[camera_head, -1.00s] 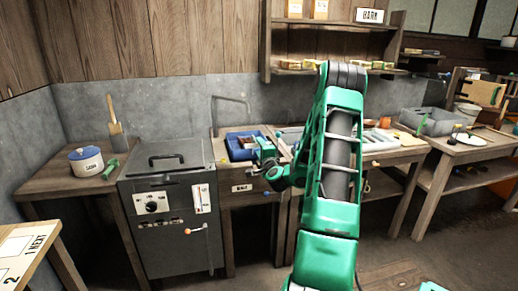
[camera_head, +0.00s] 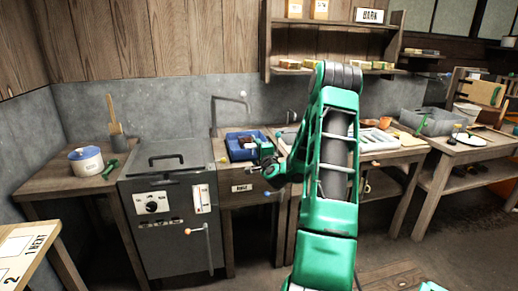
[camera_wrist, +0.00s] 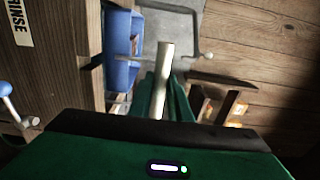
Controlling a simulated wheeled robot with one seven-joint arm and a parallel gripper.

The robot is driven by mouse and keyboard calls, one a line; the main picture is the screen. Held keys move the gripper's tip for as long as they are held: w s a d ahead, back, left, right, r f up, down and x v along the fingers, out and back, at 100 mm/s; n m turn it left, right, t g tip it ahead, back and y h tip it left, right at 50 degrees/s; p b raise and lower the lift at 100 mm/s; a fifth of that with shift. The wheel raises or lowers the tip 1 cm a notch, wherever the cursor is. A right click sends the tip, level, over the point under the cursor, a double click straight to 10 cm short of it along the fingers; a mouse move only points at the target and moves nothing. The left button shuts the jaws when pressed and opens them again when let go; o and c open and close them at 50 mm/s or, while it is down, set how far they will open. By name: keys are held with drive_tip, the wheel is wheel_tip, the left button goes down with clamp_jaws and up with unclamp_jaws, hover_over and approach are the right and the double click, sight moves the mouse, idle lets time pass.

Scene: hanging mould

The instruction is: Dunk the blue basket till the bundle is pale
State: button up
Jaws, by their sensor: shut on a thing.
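The blue basket (camera_head: 240,148) sits at the rinse station, left of my gripper (camera_head: 264,166). It also shows at the upper left of the wrist view (camera_wrist: 121,75), with small brownish contents (camera_wrist: 134,46) that I cannot make out clearly. My gripper (camera_wrist: 162,100) is shut on a pale, straight rod (camera_wrist: 163,65) beside the basket. Whether this rod is joined to the basket cannot be told. The basket's bottom and any liquid level are hidden.
A grey metal boiler unit (camera_head: 168,220) with a lidded top stands left of the rinse station. A tap (camera_head: 232,98) rises behind the basket. Shelves (camera_head: 335,72) hang above.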

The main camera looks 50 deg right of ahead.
wheel_tip(320, 180, down, 14)
drive_tip(key=shift+s+f, duration=0.1)
drive_tip(key=shift+f, duration=0.45)
drive_tip(key=shift+o, duration=0.9)
drive_tip(key=shift+f, duration=0.2)
drive_tip(key=shift+o, duration=0.2)
drive_tip(key=shift+f, duration=0.1)
wheel_tip(320, 180, up, 16)
drive_tip(key=shift+a+f, duration=0.1)
drive_tip(key=shift+c, duration=1.1)
drive_tip(key=shift+w, duration=0.2)
